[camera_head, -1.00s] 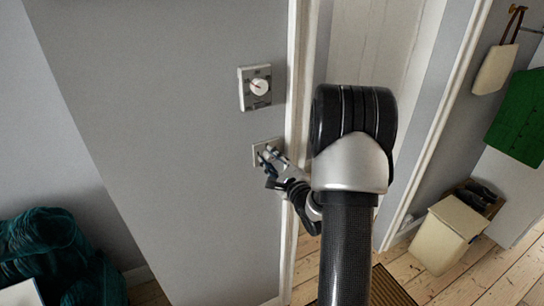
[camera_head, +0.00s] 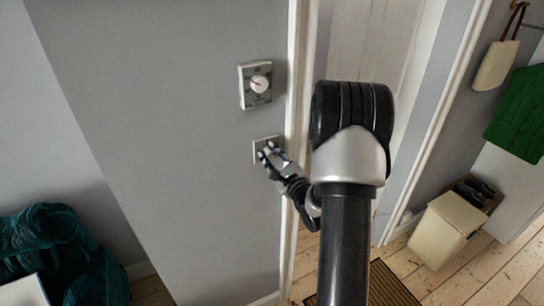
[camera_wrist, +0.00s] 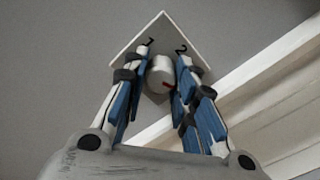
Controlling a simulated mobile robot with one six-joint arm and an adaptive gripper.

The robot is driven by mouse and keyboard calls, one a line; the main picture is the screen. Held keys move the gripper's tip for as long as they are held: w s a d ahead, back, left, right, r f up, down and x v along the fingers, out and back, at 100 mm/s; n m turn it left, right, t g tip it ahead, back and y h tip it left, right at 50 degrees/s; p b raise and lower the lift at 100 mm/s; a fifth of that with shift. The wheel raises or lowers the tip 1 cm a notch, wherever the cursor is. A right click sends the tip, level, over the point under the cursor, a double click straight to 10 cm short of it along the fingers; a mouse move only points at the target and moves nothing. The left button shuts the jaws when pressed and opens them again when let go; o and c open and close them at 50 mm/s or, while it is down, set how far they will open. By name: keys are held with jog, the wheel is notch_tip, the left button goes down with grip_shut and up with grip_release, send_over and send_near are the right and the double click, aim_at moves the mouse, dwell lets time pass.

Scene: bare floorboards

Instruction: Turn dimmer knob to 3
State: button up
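The dimmer plate (camera_head: 259,147) is a small pale square on the grey wall, low and left of the white door trim. In the wrist view the plate (camera_wrist: 160,21) looks like a diamond, with the numbers 1 and 2 near its upper edges. Its round white knob (camera_wrist: 160,72) has a red mark at its lower right. My gripper (camera_wrist: 163,62) is at the plate, one blue-padded finger on each side of the knob, very close to it. I cannot tell whether both fingers press on it. The lower part of the plate is largely hidden. The head view shows my gripper (camera_head: 267,152) partly covering the plate.
A second white dial (camera_head: 259,84) on a square plate is on the wall just above. The white door trim (camera_head: 296,120) runs close to the right of my gripper.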

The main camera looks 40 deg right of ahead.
jog(key=o, duration=0.4)
jog(key=v, duration=1.2)
dwell(0.4)
